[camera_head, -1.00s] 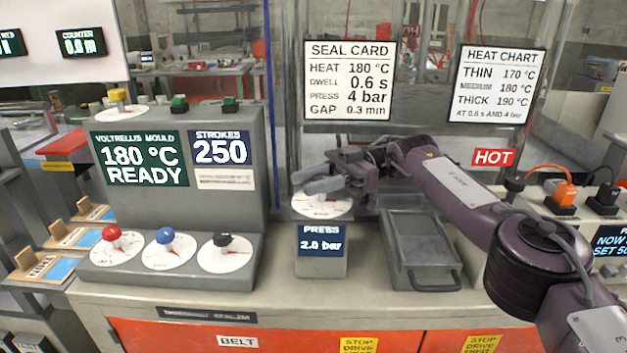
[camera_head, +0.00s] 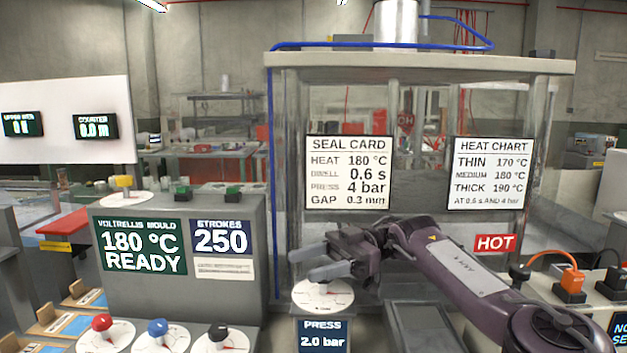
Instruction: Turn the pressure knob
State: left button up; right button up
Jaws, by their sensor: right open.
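The pressure dial (camera_head: 323,297) is a white disc with red marks on a grey post, and its knob is hidden behind my fingers. Below it a display (camera_head: 322,337) reads PRESS 2.0 bar. My right gripper (camera_head: 309,263) is open, its two fingers pointing left just above the dial. I cannot tell whether the fingers touch the knob. The seal card (camera_head: 349,172) behind reads PRESS 4 bar, heat 180 °C, dwell 0.6 s. My left gripper is not in view.
Left stands a grey control box (camera_head: 180,290) with a red knob (camera_head: 102,322), a blue knob (camera_head: 157,328) and a black knob (camera_head: 218,333). A glass-walled press (camera_head: 420,68) rises behind. A HOT sign (camera_head: 495,244) and a grey tray (camera_head: 425,330) are at the right.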

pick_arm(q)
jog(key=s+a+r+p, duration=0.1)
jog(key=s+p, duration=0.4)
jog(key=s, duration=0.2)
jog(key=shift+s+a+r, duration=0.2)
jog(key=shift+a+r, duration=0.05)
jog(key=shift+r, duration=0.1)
pick_arm(e)
notch_tip(320, 180, up, 18)
jog(key=shift+f, duration=0.1)
